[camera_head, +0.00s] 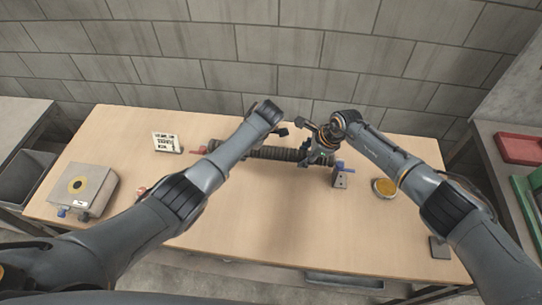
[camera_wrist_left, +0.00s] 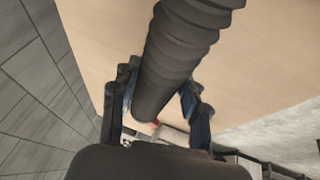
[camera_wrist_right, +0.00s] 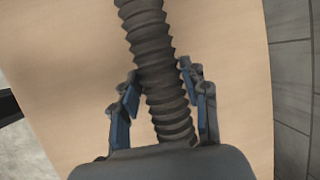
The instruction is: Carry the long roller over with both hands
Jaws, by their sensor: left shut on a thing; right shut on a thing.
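The long roller (camera_head: 275,153) is a dark, ribbed tube lying crosswise over the middle of the wooden table in the head view. My right gripper (camera_head: 314,147) is at its right part; the right wrist view shows its fingers (camera_wrist_right: 158,82) on both sides of the ribbed roller (camera_wrist_right: 147,40). My left gripper is mostly hidden by its arm in the head view. In the left wrist view its fingers (camera_wrist_left: 160,88) are shut around the roller (camera_wrist_left: 187,38). Whether the roller is clear of the table, I cannot tell.
A grey block with a blue knob (camera_head: 341,178) stands by the roller's right end. The front middle is clear.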

